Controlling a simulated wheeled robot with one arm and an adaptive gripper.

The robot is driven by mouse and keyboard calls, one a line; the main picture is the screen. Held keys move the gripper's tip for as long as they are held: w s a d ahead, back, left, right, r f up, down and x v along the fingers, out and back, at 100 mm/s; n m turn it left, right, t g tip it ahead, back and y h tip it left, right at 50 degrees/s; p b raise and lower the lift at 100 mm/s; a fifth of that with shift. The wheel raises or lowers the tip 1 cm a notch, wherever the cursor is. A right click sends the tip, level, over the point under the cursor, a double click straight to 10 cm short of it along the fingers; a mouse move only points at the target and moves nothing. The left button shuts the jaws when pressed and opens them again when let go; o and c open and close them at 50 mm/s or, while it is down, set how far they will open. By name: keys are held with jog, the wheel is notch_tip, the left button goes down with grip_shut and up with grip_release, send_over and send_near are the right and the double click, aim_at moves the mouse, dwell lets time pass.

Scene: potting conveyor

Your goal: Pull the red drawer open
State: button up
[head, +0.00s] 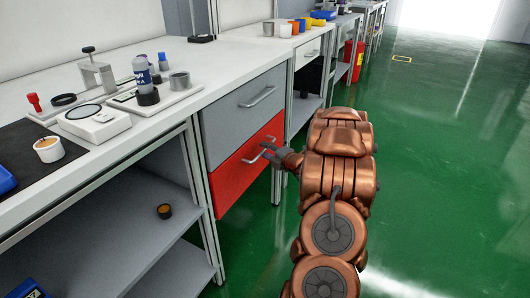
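The red drawer (238,174) is the lower of two drawers under the workbench, in the middle of the head view. Its front looks flush with the cabinet, so it appears closed. It has a metal bar handle (257,153). My gripper (270,152) is at the right part of this handle, with its fingers close to the bar. The fingers are small and dark here, and I cannot tell whether they are closed around the bar. My copper-coloured arm hides what lies right of the gripper.
A grey drawer (235,116) with its own handle sits directly above the red one. The bench top (215,60) carries a scale (95,122), a bottle (143,73) and small parts. An open shelf (135,215) lies to the left. The green floor (440,140) to the right is clear.

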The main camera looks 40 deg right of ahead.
jog(key=shift+x, duration=0.8)
grip_shut()
